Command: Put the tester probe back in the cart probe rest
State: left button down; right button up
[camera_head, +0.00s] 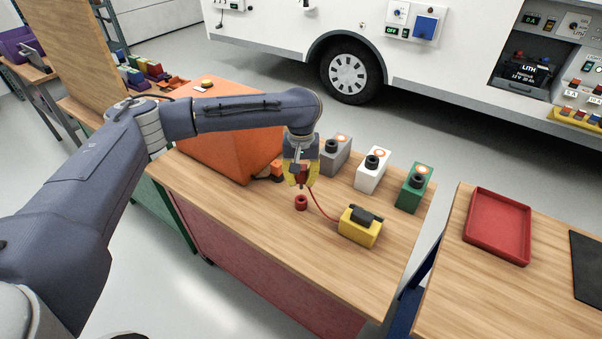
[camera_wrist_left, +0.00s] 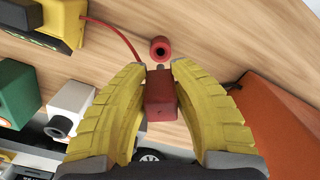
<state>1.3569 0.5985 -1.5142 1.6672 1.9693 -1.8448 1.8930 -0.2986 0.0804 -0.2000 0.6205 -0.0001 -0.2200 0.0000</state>
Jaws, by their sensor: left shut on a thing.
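My left gripper (camera_head: 301,178) is shut on the red tester probe (camera_wrist_left: 160,95), which it holds above the cart's wooden top. In the left wrist view the yellow fingers (camera_wrist_left: 160,68) close on both sides of the probe. A red cable runs from the probe to the yellow tester (camera_head: 359,228), which has a dark handle on top. The red ring-shaped probe rest (camera_head: 301,203) stands on the cart top just below the gripper. It also shows in the left wrist view (camera_wrist_left: 160,48), just beyond the probe tip, and they look apart. My right gripper is not in view.
Grey (camera_head: 335,154), white (camera_head: 372,172) and green (camera_head: 414,188) boxes with black sockets stand in a row behind the tester. A large orange case (camera_head: 225,150) is left of the gripper. A second table at right holds a red tray (camera_head: 470,219). The cart's front is clear.

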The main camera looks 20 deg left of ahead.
aim_at(301, 196)
pick_arm(q)
jog(key=shift+f, duration=1.7)
jog(key=shift+f, duration=2.3)
jog(key=c, duration=1.1)
grip_release()
